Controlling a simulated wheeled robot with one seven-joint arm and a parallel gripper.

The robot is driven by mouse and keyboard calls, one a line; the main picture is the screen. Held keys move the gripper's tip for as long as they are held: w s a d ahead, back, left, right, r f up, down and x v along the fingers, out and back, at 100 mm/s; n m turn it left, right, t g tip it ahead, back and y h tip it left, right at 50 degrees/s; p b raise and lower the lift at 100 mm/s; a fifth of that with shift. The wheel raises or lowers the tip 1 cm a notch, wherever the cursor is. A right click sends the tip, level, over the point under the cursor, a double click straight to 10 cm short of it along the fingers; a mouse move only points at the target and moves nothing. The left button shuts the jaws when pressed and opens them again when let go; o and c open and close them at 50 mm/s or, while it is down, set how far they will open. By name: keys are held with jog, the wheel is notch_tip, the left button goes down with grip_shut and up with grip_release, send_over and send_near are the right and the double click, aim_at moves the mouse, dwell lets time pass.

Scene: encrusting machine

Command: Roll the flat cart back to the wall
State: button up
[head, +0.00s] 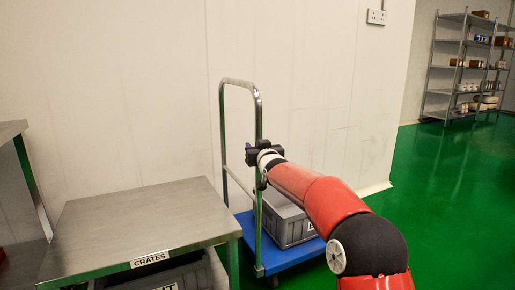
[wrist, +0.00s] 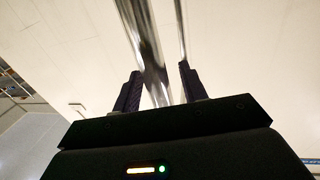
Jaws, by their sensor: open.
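The flat cart has a blue platform (head: 290,255) and a tall hoop-shaped metal handle (head: 258,120). It stands close to the pale wall. A grey crate (head: 288,222) rests on its platform, partly hidden by my arm. My gripper (head: 252,154) is at the handle's near upright, about halfway up. In the wrist view, my gripper (wrist: 160,82) has its two dark fingers apart, with the shiny handle post (wrist: 148,45) running between them. The post does not look clamped. A second, thinner-looking post shows behind, by the right finger.
A steel table (head: 135,225) labelled "CRATES" stands left of the cart, with a grey crate (head: 160,275) beneath. The wall (head: 310,90) is behind the cart. Green floor (head: 440,200) is open to the right. Shelving (head: 465,65) stands far right.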

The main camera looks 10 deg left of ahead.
jog(key=v, duration=0.7)
jog(key=shift+s+b, duration=0.35)
jog(key=shift+s, duration=0.05)
jog(key=shift+d, duration=0.15)
jog(key=s+d+f+m+g+h, duration=0.1)
jog(key=s+d+g+h, duration=0.15)
jog(key=s+d, duration=0.6)
jog(key=s+d+f+m+g+h, duration=0.1)
jog(key=s+d+f+g+h, duration=0.15)
jog(key=s+d, duration=0.6)
jog(key=s+d+f+m+g+h, duration=0.15)
jog(key=s+f, duration=0.25)
jog(key=s, duration=0.6)
jog(key=s+d+f+g, duration=0.3)
jog(key=s+f, duration=0.1)
jog(key=s, duration=0.6)
jog(key=s+d+f+m+g+h, duration=0.15)
jog(key=s+f, duration=0.25)
jog(key=s, duration=0.6)
notch_tip(320, 180, up, 12)
jog(key=y+p, duration=0.1)
jog(key=p, duration=1.1)
jog(key=shift+w+d+r, duration=0.15)
jog(key=shift+w+d, duration=0.2)
jog(key=shift+d, duration=0.05)
